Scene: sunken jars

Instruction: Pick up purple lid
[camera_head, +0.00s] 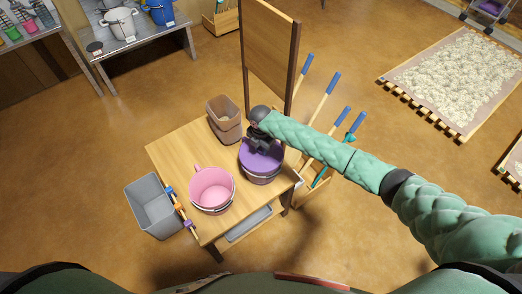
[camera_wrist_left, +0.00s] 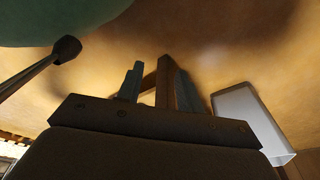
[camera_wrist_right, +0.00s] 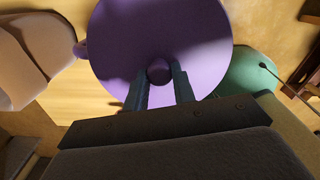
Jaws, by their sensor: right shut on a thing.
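The purple lid (camera_head: 270,152) is a round disc over a purple pot (camera_head: 262,178) at the table's right side. I cannot tell whether it rests on the pot or is slightly raised. My right gripper (camera_head: 255,148) reaches down onto the lid's middle. In the right wrist view the lid (camera_wrist_right: 120,40) fills the upper middle, and its round knob (camera_wrist_right: 158,72) sits between the fingers of my right gripper (camera_wrist_right: 161,80), shut on it. My left gripper (camera_wrist_left: 155,85) shows only in the left wrist view, fingers apart and empty, with a wooden post behind.
A pink pot (camera_head: 212,188) stands left of the purple pot on the wooden table (camera_head: 170,150). A brown bin (camera_head: 223,118) is at the back, beside a tall wooden panel (camera_head: 270,50). A grey bin (camera_head: 152,205) is at the left edge. Blue-handled tools (camera_head: 325,95) stand right.

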